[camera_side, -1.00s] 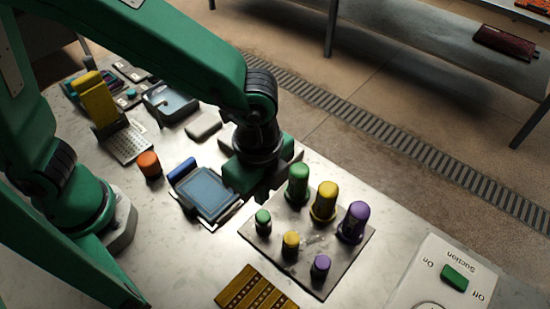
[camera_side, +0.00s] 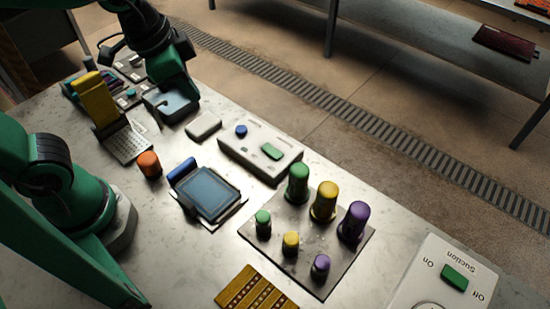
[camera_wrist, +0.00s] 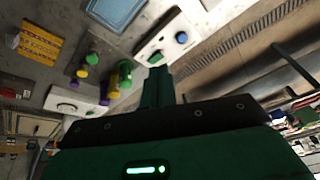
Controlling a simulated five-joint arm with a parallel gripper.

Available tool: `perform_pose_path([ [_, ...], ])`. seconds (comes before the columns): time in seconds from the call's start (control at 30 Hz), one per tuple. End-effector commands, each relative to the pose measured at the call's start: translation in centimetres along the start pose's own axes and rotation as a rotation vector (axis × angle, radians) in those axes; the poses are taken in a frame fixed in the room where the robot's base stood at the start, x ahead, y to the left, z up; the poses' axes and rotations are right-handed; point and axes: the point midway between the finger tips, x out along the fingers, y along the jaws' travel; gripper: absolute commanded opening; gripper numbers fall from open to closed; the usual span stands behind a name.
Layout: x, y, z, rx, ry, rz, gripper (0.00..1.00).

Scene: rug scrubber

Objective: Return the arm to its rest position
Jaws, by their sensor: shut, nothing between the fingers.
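My green arm is raised at the top left of the side view. The gripper is clear of the light control box (camera_side: 261,154), which has a blue knob (camera_side: 241,131) and a green button (camera_side: 272,151).
A plate (camera_side: 327,271) bears several green, yellow and purple pegs. A suction panel (camera_side: 428,277) stands at right.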

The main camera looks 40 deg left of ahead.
Motion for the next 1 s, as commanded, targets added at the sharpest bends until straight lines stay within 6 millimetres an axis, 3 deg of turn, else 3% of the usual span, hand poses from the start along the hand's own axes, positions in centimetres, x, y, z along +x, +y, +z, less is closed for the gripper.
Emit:
perform_pose_path([
  [0.2, -2.4, -3.2, 3.2, -0.273, 0.08, -0.073, 0.0],
  [0.4, -3.6, -4.7, 5.5, -0.447, 0.133, -0.12, 0.0],
  [1.0, -4.0, -5.1, 6.3, -0.512, 0.152, -0.136, 0.0],
])
